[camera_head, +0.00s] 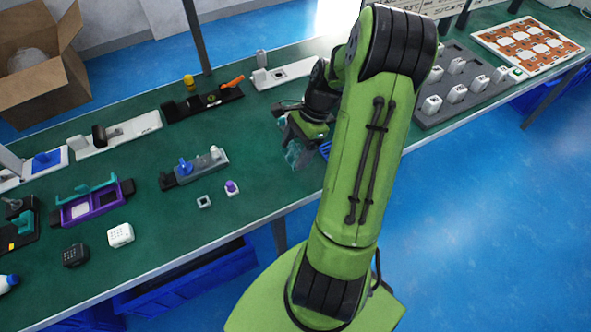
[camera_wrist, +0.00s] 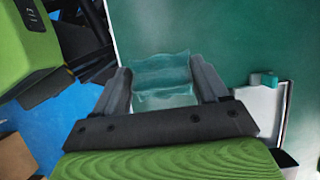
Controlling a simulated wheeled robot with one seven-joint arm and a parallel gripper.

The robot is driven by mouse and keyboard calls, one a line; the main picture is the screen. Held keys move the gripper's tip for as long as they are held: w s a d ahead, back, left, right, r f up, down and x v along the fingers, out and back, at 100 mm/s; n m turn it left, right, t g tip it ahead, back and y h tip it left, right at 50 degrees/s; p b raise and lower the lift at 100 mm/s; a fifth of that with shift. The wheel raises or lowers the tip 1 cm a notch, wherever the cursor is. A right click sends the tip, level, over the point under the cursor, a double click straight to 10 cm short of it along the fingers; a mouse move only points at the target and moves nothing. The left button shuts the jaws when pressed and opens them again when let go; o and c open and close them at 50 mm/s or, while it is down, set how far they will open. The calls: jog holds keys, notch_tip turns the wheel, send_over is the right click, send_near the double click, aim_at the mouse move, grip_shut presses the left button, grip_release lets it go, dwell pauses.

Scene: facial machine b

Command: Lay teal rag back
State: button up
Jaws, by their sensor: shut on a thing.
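My gripper (camera_head: 297,140) is over the green table (camera_head: 256,182), at its middle right in the head view and left of my green arm. In the wrist view, my gripper (camera_wrist: 165,90) is shut on the teal rag (camera_wrist: 162,72), which spans the gap between its two dark fingers. The rag looks thin, wrinkled and partly see-through. In the head view only a small part of the rag (camera_head: 292,155) shows below the gripper; my arm and gripper hide the rest. I cannot tell whether the rag touches the table.
A grey fixture (camera_head: 196,166) with blue and white parts and a small purple-topped piece (camera_head: 231,187) stand left of my gripper. A dark tray (camera_head: 462,85) with several white pieces lies to the right. Bare table lies between the gripper and the grey fixture.

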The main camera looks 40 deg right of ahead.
aim_at(292, 175)
notch_tip(292, 175, down, 8)
jog(key=shift+r+b, duration=0.25)
jog(key=shift+b, duration=0.55)
jog(key=o, duration=1)
jog(key=shift+d+f+b, duration=0.1)
jog(key=shift+f+b, duration=0.05)
jog(key=shift+b, duration=0.2)
